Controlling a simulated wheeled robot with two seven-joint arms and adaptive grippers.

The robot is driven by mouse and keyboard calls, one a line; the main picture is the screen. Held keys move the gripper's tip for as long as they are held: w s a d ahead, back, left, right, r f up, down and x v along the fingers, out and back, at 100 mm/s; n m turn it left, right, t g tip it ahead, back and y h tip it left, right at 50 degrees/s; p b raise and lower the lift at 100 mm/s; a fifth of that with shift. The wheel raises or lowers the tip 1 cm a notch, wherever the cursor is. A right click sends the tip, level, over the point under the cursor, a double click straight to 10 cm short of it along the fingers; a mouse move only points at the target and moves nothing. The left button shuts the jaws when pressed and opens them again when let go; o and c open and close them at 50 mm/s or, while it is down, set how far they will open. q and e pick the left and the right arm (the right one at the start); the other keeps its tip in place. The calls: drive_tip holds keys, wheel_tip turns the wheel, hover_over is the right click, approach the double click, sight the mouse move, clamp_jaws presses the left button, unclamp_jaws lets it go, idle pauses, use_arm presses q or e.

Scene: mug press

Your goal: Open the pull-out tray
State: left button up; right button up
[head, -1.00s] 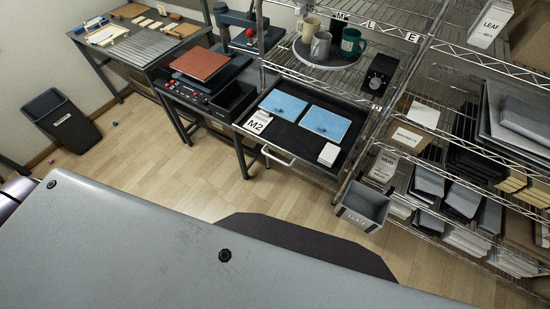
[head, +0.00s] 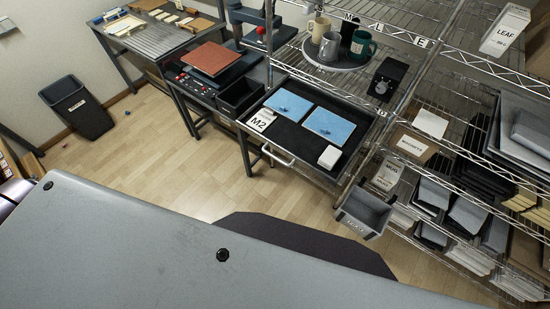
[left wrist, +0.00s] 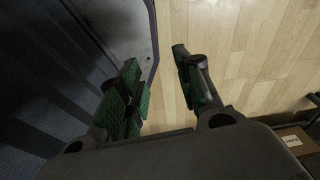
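The pull-out tray (head: 264,141) is a dark, shallow drawer under the wire shelf, right of centre in the head view. It sticks out from the rack, with a light bar handle (head: 278,154) on its front. Two blue sheets (head: 330,125), a card marked M2 (head: 262,120) and a small white block (head: 329,157) lie in it. My left gripper (left wrist: 160,82) shows only in the left wrist view. Its green-padded fingers are apart with nothing between them, above the wood floor. My right gripper is in neither view.
A press with a red-brown plate (head: 208,59) stands left of the tray. Mugs (head: 329,46) stand on a round tray above. A grey bin (head: 364,210) hangs low on the rack. A black waste bin (head: 77,108) is far left. The floor before the tray is clear.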

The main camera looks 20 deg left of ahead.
use_arm(q)
drive_tip(key=w+a+r+n+t+h+b, duration=0.1)
drive_tip(key=w+a+r+n+t+b, duration=0.2)
drive_tip(key=w, duration=0.7)
drive_tip(key=w+a+r+n+t+b, duration=0.1)
drive_tip(key=w+a+r+t+b, duration=0.2)
drive_tip(key=w, duration=0.8)
drive_tip(key=w+d+r+n+t+h+b, duration=0.1)
drive_tip(key=w+d+r+n+t+b, duration=0.15)
drive_tip(key=w+r, duration=0.25)
drive_tip(key=w+d+r+n+t+h+b, duration=0.1)
drive_tip(key=w+r+t+b, duration=0.2)
drive_tip(key=w+r+b, duration=0.15)
drive_tip(key=d+r+n+t+h+b, duration=0.2)
drive_tip(key=d+r+n+t+b, duration=0.1)
drive_tip(key=r, duration=0.8)
drive_tip(key=w+d+r+n+t+h+b, duration=0.1)
drive_tip(key=d+r+n+b, duration=0.4)
drive_tip(key=r, duration=0.6)
drive_tip(key=shift+d+r+t+h, duration=0.35)
drive_tip(key=shift+d+t+h, duration=0.15)
drive_tip(key=shift+t, duration=0.45)
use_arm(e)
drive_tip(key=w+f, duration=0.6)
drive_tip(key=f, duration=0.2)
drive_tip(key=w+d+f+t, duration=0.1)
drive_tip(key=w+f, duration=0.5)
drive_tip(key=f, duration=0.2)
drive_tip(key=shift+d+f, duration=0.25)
